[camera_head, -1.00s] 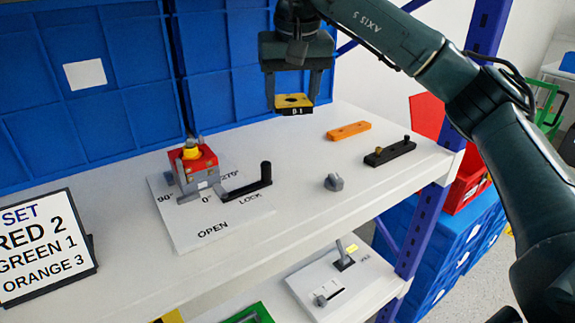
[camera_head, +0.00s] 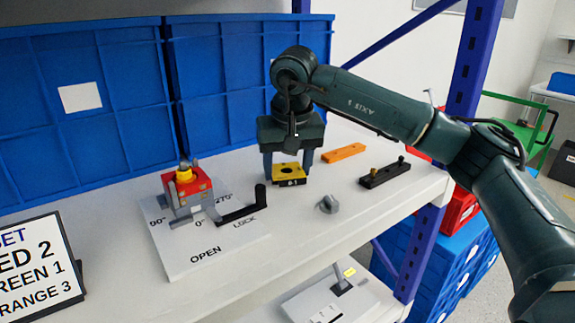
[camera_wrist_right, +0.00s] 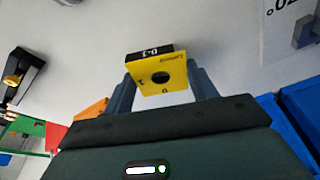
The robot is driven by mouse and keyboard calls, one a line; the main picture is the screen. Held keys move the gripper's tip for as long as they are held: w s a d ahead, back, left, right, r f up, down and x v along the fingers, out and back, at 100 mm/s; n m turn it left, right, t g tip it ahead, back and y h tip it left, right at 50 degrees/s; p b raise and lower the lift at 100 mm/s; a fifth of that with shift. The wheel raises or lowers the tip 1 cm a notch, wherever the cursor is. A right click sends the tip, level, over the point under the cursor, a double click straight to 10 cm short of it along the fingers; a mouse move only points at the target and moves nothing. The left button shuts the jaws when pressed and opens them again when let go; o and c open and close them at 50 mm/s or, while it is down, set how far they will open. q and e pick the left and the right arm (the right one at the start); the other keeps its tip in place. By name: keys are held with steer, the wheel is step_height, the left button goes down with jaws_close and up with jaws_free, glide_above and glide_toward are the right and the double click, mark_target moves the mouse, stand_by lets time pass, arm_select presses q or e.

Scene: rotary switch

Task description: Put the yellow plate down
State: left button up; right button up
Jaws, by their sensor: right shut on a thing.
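The yellow plate (camera_head: 289,172) has a black front edge and a dark round hole. My right gripper (camera_head: 287,172) is shut on it, with one finger at each side. The plate is at or just above the white shelf top; I cannot tell whether it touches. My left gripper is not in view.
The red rotary switch (camera_head: 187,190) with its black handle (camera_head: 240,208) stands left of the plate. An orange bar (camera_head: 344,153) and a black bar with pegs (camera_head: 385,174) lie to the right. A grey knob (camera_head: 328,204) is in front. Blue bins (camera_head: 90,100) stand behind.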

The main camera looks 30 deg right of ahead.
steer(key=shift+f, duration=0.2)
steer(key=o, duration=1.4)
steer(key=p+v, duration=0.1)
steer(key=v, duration=1.1)
steer(key=shift+a+r, duration=0.1)
steer(key=shift+r, duration=0.15)
